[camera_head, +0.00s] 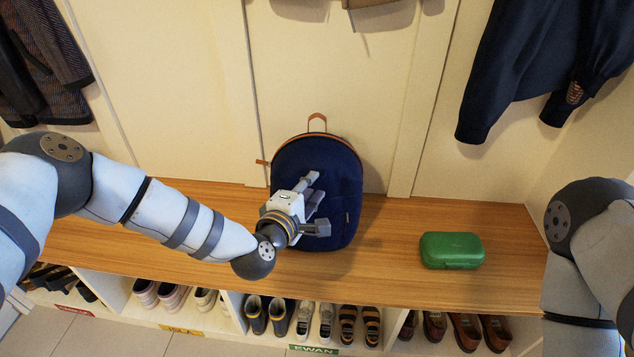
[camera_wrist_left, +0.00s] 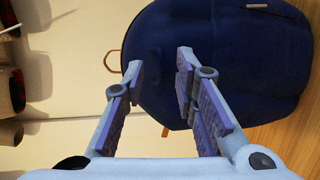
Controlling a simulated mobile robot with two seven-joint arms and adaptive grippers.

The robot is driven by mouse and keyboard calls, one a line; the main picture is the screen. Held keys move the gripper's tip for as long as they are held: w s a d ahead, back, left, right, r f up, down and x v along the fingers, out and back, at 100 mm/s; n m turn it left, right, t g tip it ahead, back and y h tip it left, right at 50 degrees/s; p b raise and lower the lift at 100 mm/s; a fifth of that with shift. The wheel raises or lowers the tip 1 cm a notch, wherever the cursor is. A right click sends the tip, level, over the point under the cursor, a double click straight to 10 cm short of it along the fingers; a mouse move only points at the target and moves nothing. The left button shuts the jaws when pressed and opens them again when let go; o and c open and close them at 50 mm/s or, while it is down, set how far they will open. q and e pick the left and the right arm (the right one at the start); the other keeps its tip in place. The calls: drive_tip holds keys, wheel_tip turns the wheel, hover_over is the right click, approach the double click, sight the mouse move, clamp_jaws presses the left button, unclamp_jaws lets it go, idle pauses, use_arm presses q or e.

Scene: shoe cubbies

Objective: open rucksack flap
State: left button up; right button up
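A dark navy rucksack (camera_head: 340,175) with orange trim stands upright on the wooden bench against the wall. An orange loop (camera_head: 317,120) is at its top and a small orange tab (camera_head: 262,162) sticks out at its upper left. My left gripper (camera_head: 313,203) is in front of the rucksack and hides part of its front. In the left wrist view the gripper (camera_wrist_left: 158,72) is open and empty, its fingers apart with the rucksack (camera_wrist_left: 225,50) behind them. I cannot tell whether a finger touches the fabric. My right gripper is not in view.
The wooden bench (camera_head: 400,265) holds a green case (camera_head: 451,250) to the right of the rucksack. Cubbies with several pairs of shoes lie below. A dark jacket (camera_head: 540,65) hangs at right, clothes at left. My right arm is at the right edge.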

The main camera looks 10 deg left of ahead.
sight(319, 178)
use_arm(q)
drive_tip(key=x, duration=0.2)
drive_tip(key=shift+w+d+f, duration=0.1)
drive_tip(key=shift+w+f, duration=0.1)
drive_tip(key=shift+w, duration=0.05)
drive_tip(key=shift+w+r, duration=0.1)
drive_tip(key=shift+w, duration=0.15)
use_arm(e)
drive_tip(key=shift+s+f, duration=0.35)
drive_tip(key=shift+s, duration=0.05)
use_arm(q)
drive_tip(key=shift+c, duration=0.5)
clamp_jaws()
